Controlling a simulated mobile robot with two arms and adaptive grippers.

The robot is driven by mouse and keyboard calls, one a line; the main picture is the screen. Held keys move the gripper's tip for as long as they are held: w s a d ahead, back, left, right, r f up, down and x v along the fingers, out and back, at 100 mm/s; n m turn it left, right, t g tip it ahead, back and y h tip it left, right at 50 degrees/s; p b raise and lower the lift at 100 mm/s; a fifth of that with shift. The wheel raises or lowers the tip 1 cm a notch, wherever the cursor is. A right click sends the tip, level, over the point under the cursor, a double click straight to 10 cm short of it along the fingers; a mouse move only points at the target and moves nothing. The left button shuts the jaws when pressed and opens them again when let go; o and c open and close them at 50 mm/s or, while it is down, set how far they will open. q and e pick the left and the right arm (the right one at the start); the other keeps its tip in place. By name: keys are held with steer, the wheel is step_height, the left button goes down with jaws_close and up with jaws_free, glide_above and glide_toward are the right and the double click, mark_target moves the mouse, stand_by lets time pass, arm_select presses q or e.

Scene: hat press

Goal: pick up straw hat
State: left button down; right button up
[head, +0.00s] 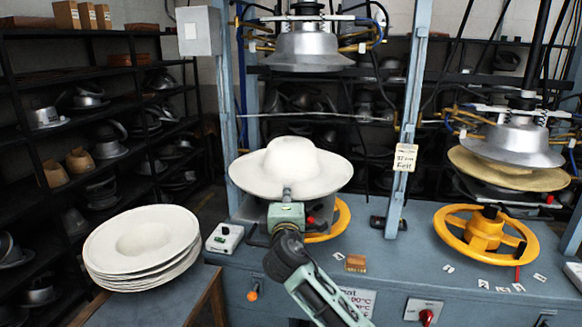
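A pale, off-white wide-brimmed hat (291,168) is level, crown up, at the left press, over its lower part. My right gripper (287,192) is at the front edge of its brim, with its tip overlapping the brim. The lower side of the tip is hidden, so I cannot tell whether it is closed on the brim. A straw-coloured hat (510,172) is under the metal head of the right press. A stack of several pale hats (143,240) lies at the left. My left gripper is not in view.
The stack rests on a wooden table (165,302). The left press head (306,48) hangs above the pale hat. A blue upright (408,120) stands just right of it. A yellow handwheel (485,235) sits on the blue bench (400,262). Shelves (110,102) line the left.

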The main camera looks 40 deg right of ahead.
steer(key=shift+c, duration=0.9)
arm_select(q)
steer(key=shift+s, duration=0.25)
arm_select(e)
jaws_close()
